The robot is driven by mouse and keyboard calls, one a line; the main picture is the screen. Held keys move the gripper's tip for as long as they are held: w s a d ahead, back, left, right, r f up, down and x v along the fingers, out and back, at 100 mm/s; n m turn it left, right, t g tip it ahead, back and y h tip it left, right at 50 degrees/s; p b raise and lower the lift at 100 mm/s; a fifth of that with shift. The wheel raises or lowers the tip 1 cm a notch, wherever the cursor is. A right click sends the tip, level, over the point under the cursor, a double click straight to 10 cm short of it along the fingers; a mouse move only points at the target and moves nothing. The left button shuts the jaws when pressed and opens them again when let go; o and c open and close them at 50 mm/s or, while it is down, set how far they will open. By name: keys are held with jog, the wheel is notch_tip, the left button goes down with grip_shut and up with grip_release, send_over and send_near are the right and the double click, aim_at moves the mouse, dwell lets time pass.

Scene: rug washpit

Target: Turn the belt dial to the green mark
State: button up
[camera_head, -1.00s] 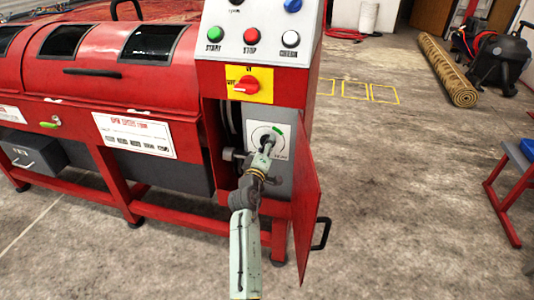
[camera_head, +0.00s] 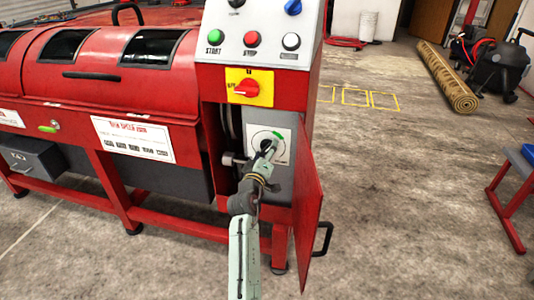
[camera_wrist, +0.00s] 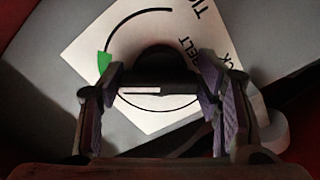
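The belt dial is a dark round knob with a pale pointer line, seen between my fingers in the wrist view (camera_wrist: 155,60). It sits on a white plate (camera_wrist: 90,40) with a black arc and a green mark (camera_wrist: 104,63). The pale line points left, a little below the green mark. My gripper (camera_wrist: 160,80) has one finger on each side of the knob; whether the pads press on it is unclear. In the head view my gripper (camera_head: 267,148) is at the plate and covers the knob; the green mark (camera_head: 278,135) shows above right.
The plate is in an open bay of the red machine. A red door (camera_head: 308,215) hangs open right of my arm. A control panel (camera_head: 257,40) with buttons and a red switch (camera_head: 247,89) are above. Floor is clear to the right, before a rolled rug (camera_head: 447,77).

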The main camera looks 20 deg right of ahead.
jog(key=o, duration=0.4)
